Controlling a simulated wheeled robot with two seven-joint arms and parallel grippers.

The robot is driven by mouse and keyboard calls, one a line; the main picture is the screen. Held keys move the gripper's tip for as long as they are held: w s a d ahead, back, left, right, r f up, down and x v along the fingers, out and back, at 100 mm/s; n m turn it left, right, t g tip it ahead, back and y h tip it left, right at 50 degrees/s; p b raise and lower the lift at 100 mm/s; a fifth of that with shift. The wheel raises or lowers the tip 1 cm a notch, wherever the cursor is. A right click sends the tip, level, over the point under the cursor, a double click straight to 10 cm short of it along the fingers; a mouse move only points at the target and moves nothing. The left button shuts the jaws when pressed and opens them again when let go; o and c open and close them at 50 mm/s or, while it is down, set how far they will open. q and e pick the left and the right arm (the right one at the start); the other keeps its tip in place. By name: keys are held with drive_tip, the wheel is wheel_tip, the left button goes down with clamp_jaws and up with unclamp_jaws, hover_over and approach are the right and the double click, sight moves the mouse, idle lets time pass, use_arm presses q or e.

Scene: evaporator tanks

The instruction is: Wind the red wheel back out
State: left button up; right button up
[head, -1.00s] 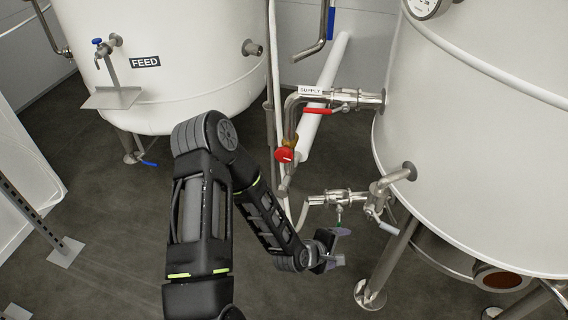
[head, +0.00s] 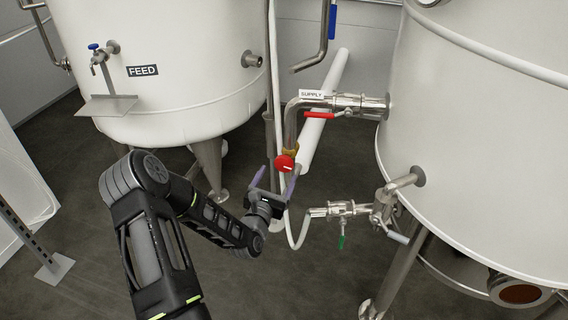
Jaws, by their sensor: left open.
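The red wheel (head: 284,163) is a small round handwheel on a brass-coloured valve body (head: 291,151). It sits at the lower end of the steel supply pipe (head: 291,122), below the SUPPLY label (head: 312,94). My left gripper (head: 276,174) is open and empty, with two purple-grey fingers pointing up. Whether either finger touches the wheel I cannot tell. My right gripper is not in view.
A red lever handle (head: 319,115) sits on the supply pipe above right. A green-handled valve (head: 341,241) hangs lower right. The white FEED tank (head: 180,85) stands left, a large white tank (head: 480,150) right. A white pipe (head: 325,110) slants behind the wheel.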

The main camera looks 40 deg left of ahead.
sight(283, 165)
use_arm(q)
drive_tip(key=x, duration=0.7)
drive_tip(key=shift+w, duration=0.25)
drive_tip(key=shift+c, duration=0.4)
drive_tip(key=c, duration=1.2)
drive_tip(key=shift+c, duration=0.2)
drive_tip(key=shift+f+m+b, duration=0.1)
drive_tip(key=shift+m+b, duration=0.2)
drive_tip(key=shift+b, duration=0.2)
